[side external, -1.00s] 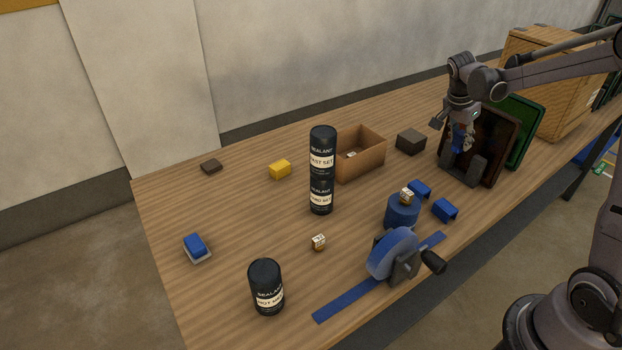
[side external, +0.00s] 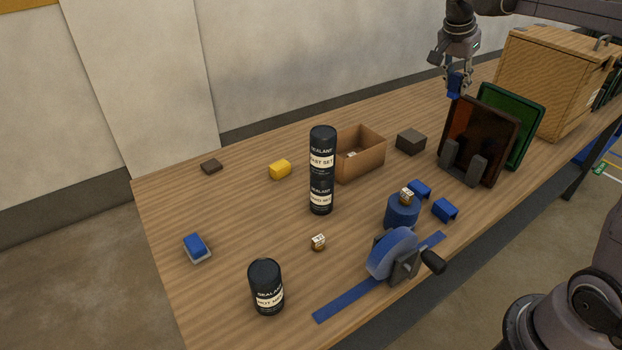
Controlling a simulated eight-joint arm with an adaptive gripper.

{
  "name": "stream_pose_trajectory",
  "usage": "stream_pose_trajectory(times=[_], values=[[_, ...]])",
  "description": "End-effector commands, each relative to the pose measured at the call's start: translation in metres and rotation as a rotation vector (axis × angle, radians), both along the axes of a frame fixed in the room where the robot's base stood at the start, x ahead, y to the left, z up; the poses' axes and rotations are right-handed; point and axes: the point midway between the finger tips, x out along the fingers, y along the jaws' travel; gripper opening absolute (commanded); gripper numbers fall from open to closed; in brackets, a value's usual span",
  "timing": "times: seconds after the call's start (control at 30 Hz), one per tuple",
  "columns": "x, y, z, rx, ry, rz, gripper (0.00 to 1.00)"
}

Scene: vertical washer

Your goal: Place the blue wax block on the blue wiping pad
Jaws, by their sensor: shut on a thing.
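My gripper (side external: 457,86) is shut on a small blue block (side external: 454,84), which looks like the blue wax block. It holds the block in the air near the top of the dark reddish panel, toward the back of the table; the fingers hide part of it. A blue pad with a pale grey base (side external: 196,246), which looks like the blue wiping pad, lies at the left of the table, far from my gripper. Nothing rests on it.
Stacked sealant cans (side external: 321,171) and an open cardboard box (side external: 361,155) stand mid-table. Another can (side external: 266,287) stands at the front left. A yellow block (side external: 280,169) and a dark block (side external: 211,166) lie behind. The reddish panel (side external: 480,139) stands upright at right. The left table is mostly clear.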

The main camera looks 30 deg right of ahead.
Motion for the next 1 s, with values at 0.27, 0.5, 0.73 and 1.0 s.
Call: stream_pose_trajectory(times=[0.27, 0.5, 0.73, 1.0], values=[[0.065, 0.082, 0.001, 0.011, 0.003, 0.294, 0.0], [0.115, 0.182, 0.002, 0.016, 0.005, 0.604, 0.0], [0.143, 0.286, 0.002, 0.015, 0.004, 0.89, 0.0], [0.149, 0.409, 0.0, 0.009, 0.0, 1.207, 0.0]])
